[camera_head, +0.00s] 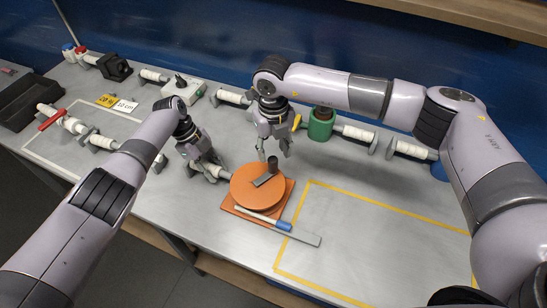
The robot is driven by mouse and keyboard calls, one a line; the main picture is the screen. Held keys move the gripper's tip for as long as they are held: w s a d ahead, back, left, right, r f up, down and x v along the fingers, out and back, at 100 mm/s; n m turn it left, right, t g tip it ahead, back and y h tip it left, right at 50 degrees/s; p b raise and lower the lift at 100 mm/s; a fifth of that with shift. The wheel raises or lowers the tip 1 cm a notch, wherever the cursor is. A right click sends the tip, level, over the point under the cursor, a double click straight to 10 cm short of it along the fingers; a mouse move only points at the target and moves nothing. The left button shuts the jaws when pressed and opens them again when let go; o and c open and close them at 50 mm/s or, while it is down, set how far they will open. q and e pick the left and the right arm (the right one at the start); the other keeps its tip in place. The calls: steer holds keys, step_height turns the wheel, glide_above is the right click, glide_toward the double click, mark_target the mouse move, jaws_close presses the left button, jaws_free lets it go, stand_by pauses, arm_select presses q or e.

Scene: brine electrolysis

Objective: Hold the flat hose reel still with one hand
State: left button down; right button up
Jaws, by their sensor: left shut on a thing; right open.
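The flat hose reel (250,192) is an orange disc on a square orange base (284,199), with a dark upright knob (272,163) and a grey bar on top. My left gripper (222,174) reaches in from the left and is shut at the reel's left edge; its fingertips are small and partly hidden. My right gripper (273,154) points down above the reel's far side, its fingers apart around or just above the knob; I cannot tell whether they touch it.
A blue-and-white pen-like tool (284,226) and a grey flat strip (306,237) lie in front of the reel. A yellow-outlined area (370,240) to the right is clear. A green cylinder (321,124) and white pipe pieces (357,133) stand behind. A black tray (28,101) is far left.

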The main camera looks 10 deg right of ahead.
step_height(320, 180, up, 7)
stand_by(0.3)
steer(key=shift+r, duration=0.1)
arm_select(q)
steer(key=c, duration=1.2)
jaws_free()
steer(key=v, duration=1.2)
